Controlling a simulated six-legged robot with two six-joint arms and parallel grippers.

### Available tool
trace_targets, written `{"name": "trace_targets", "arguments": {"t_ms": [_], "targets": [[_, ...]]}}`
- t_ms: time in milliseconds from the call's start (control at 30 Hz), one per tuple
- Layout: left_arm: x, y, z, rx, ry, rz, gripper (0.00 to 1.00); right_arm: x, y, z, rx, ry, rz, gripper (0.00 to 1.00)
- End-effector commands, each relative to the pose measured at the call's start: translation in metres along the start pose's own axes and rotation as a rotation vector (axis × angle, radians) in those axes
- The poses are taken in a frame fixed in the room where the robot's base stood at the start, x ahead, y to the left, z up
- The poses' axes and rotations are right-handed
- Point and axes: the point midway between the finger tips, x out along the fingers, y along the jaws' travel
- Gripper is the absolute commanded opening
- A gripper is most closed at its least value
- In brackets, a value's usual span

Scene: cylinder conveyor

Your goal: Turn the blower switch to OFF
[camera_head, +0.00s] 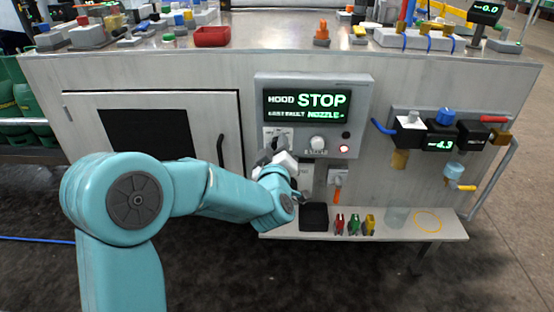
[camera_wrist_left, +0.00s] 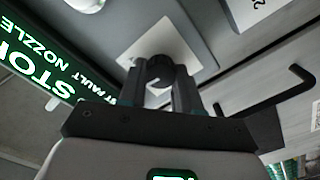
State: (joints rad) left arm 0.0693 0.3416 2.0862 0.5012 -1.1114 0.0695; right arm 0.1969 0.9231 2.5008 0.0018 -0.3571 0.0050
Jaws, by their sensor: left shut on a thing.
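A grey control box (camera_head: 357,85) on the front of the bench has a display (camera_head: 308,104) with green text reading HOOD STOP. Below the display's left end is a white switch plate (camera_head: 270,131); its label is too small to read. My left gripper (camera_head: 279,148) is at this plate. In the left wrist view, my left gripper (camera_wrist_left: 163,92) is shut on a dark rotary switch knob (camera_wrist_left: 158,68) in front of the white plate (camera_wrist_left: 189,38). The fingers hide part of the knob, so I cannot tell its setting. My right gripper is not in view.
A white round knob (camera_head: 318,144) and a red light (camera_head: 344,149) are right of the switch. A cabinet door handle (camera_head: 221,150) is to the left. Below, a shelf (camera_head: 385,232) holds a black tray (camera_head: 315,217) and small coloured items. Valves and gauges are at the right.

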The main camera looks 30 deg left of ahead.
Motion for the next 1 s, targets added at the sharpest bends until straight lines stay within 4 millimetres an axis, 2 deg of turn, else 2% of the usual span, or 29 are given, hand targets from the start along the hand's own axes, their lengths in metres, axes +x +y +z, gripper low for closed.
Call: {"name": "trace_targets", "arguments": {"t_ms": [33, 500, 667, 1000], "targets": [[0.000, -0.004, 0.004, -0.047, 0.005, 0.003, 0.02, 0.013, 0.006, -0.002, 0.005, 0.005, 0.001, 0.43], [0.000, -0.005, 0.004, -0.489, 0.002, 0.002, 0.02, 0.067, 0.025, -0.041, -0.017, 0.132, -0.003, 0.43], [0.000, -0.003, 0.002, -0.622, 0.001, 0.002, 0.02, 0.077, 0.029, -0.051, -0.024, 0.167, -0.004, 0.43], [0.000, -0.002, 0.001, -0.818, 0.000, -0.001, 0.02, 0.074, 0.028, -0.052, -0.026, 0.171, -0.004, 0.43]]}}
